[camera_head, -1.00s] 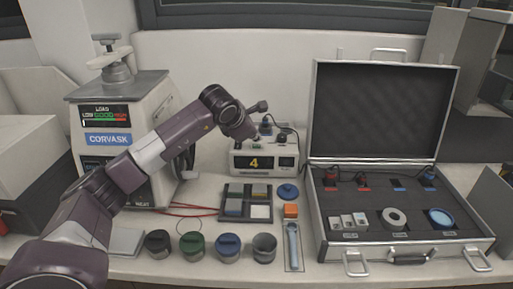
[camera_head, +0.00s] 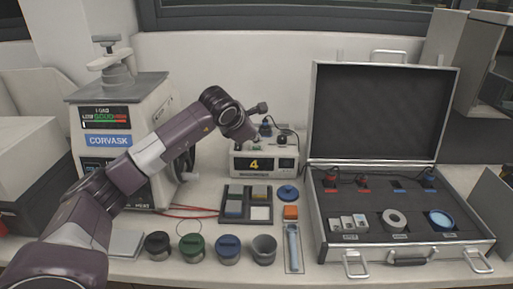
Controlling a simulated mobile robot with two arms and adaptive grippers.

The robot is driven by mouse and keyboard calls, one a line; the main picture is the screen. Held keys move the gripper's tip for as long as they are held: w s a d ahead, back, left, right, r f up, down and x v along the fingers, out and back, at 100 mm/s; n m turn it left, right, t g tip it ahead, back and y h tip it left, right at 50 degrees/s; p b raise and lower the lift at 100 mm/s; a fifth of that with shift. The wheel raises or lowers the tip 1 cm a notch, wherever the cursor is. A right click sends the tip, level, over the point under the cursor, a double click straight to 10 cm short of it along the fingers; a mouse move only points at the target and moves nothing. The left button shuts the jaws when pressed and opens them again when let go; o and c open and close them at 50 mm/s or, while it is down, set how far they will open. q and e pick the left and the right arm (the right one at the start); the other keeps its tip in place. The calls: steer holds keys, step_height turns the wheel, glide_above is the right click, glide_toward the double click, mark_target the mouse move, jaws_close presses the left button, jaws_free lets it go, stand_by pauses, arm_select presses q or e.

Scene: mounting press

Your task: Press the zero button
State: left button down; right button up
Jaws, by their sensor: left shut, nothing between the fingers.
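A white box (camera_head: 278,162) with a dark display showing a yellow "4" stands on the bench behind the tray of blocks. I cannot make out a button marked zero on it. My left arm reaches in from the left, and its dark wrist ends over the left part of the box's top. My left gripper (camera_head: 251,138) is shut and empty there, mostly hidden by the wrist. I cannot tell whether it touches the box. My right gripper is not in view.
A press (camera_head: 128,98) labelled CORVASK stands at left, behind my arm. An open case (camera_head: 388,244) fills the right. Cables rise from the box's top.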

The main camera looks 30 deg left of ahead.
arm_select(q)
steer(key=shift+f, duration=0.15)
steer(key=shift+f+b, duration=0.25)
steer(key=shift+b, duration=0.2)
steer(key=shift+f, duration=0.3)
steer(key=shift+f+b, duration=0.15)
steer(key=shift+b, duration=0.25)
stand_by(0.4)
steer(key=shift+r+p, duration=0.5)
steer(key=shift+r, duration=0.3)
steer(key=shift+r, duration=0.1)
